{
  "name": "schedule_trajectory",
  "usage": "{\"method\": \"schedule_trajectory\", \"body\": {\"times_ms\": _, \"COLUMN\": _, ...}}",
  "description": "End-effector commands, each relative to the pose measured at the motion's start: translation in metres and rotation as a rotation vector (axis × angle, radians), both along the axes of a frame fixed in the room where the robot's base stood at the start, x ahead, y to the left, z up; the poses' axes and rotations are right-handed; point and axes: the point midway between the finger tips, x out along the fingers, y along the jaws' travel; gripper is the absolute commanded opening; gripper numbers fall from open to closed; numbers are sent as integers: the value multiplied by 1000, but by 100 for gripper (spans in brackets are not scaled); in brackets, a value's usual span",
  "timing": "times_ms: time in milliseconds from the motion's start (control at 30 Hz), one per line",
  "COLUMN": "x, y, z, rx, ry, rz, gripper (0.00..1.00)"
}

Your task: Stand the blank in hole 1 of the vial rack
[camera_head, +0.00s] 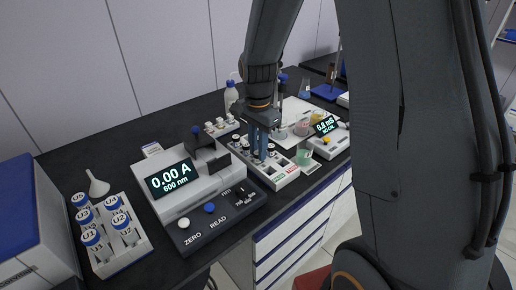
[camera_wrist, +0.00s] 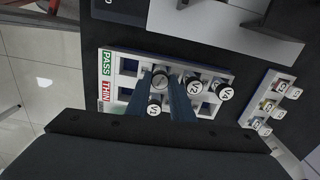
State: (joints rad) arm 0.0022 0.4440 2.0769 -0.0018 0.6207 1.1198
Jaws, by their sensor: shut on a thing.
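My gripper (camera_head: 261,142) points down over the white vial rack (camera_head: 273,186) in the head view. In the wrist view its two blue fingers are shut on a grey-capped vial (camera_wrist: 162,80), which I take to be the blank; its cap marking is not readable. The held vial is over the vial rack (camera_wrist: 128,81), among square holes; I cannot tell whether its lower end is in a hole. White-capped vials V2 (camera_wrist: 193,88) and V4 (camera_wrist: 225,94) stand to its right. Another white-capped vial (camera_wrist: 154,106) stands just below it, close to the fingers.
A photometer (camera_head: 205,190) reading 0.00 A stands left of the rack. A rack of U vials (camera_head: 113,235) and a funnel (camera_head: 97,184) are farther left. A green cup (camera_head: 305,157) stands close to the rack's right end. A small rack (camera_wrist: 258,118) holds several capped vials.

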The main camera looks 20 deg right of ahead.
Motion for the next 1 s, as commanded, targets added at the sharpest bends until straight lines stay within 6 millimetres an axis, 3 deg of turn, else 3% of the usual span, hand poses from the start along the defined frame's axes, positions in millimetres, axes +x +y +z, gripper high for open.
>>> {"method": "schedule_trajectory", "body": {"times_ms": 100, "x": 0, "y": 0, "z": -3, "rx": 0, "ry": 1, "rz": 0, "gripper": 0}}
{"method": "schedule_trajectory", "body": {"times_ms": 133, "x": 0, "y": 0, "z": -3, "rx": 0, "ry": 1, "rz": 0, "gripper": 22}}
{"method": "schedule_trajectory", "body": {"times_ms": 233, "x": 0, "y": 0, "z": -3, "rx": 0, "ry": 0, "rz": 0, "gripper": 39}}
{"method": "schedule_trajectory", "body": {"times_ms": 667, "x": 1, "y": 0, "z": 5, "rx": 0, "ry": -2, "rz": 0, "gripper": 40}}
{"method": "schedule_trajectory", "body": {"times_ms": 1000, "x": 2, "y": 0, "z": 66, "rx": 0, "ry": -7, "rz": 0, "gripper": 40}}
